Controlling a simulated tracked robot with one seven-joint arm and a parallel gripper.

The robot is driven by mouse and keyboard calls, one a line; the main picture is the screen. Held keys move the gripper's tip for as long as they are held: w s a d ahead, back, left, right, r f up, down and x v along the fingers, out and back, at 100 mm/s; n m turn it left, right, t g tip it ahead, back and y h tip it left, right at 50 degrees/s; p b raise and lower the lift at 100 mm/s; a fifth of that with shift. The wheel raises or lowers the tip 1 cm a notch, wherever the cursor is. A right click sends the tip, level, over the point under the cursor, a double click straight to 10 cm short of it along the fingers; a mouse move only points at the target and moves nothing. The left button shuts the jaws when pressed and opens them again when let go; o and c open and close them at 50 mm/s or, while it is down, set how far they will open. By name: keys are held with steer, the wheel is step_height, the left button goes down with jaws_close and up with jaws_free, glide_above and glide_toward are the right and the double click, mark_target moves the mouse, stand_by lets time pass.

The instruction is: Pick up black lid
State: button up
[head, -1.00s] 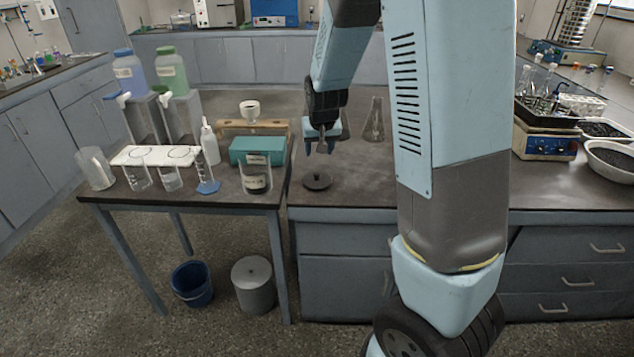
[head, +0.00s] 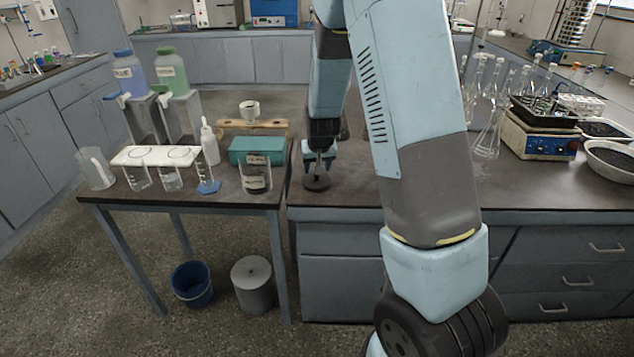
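The black lid (head: 316,183) is a small round dark disc with a knob on top. It lies flat on the dark bench top (head: 345,192), near its left front edge. My gripper (head: 319,171) points straight down directly over the lid, with its blue fingers low around or just above the knob. The fingers hide the knob, and I cannot tell whether they touch it. A gap seems to show between the fingers, but their grip is too small to judge.
On the left table stand a labelled beaker (head: 257,179), a teal box (head: 256,150), a white squeeze bottle (head: 209,143) and several glass beakers. A hotplate (head: 540,139) and several flasks stand on the right. My arm hides the bench's middle.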

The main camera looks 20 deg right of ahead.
mark_target(317, 178)
steer(key=shift+x, duration=2.15)
steer(key=shift+w+d, duration=0.15)
steer(key=shift+d, duration=0.05)
jaws_close()
